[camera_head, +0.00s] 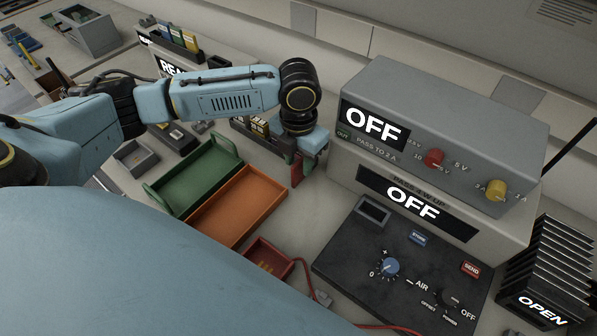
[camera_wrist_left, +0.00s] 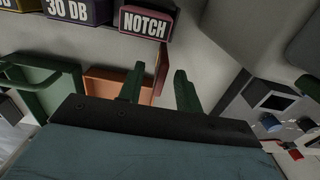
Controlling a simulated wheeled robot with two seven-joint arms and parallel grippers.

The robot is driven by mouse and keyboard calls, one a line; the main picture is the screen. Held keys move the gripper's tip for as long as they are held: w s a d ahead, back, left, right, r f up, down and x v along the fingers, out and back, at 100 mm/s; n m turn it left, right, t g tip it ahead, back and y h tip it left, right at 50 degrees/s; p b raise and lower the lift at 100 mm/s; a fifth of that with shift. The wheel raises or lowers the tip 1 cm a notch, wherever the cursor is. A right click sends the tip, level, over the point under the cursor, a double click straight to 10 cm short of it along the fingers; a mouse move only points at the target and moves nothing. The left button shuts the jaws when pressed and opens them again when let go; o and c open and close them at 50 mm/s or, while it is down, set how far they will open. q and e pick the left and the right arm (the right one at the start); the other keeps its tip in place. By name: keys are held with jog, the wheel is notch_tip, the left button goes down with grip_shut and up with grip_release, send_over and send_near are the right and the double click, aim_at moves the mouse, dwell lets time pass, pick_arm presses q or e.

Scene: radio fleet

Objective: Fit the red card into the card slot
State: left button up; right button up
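My left gripper (camera_head: 308,158) hangs pointing down, left of the grey supply box. In the left wrist view its two dark green fingers (camera_wrist_left: 159,92) are apart. I cannot make out a card slot for certain; a dark framed opening (camera_head: 373,210) shows on the black panel. My right gripper is not in view.
The grey box with OFF displays (camera_head: 455,100) stands close on the right. A black finned block (camera_head: 555,258) is far right.

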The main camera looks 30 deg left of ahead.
aim_at(298, 171)
pick_arm(q)
notch_tip(298, 171, down, 3)
jog(key=shift+s+f+b, duration=0.1)
jog(key=shift+b, duration=0.2)
jog(key=shift+f, duration=0.3)
jog(key=c, duration=0.4)
grip_shut()
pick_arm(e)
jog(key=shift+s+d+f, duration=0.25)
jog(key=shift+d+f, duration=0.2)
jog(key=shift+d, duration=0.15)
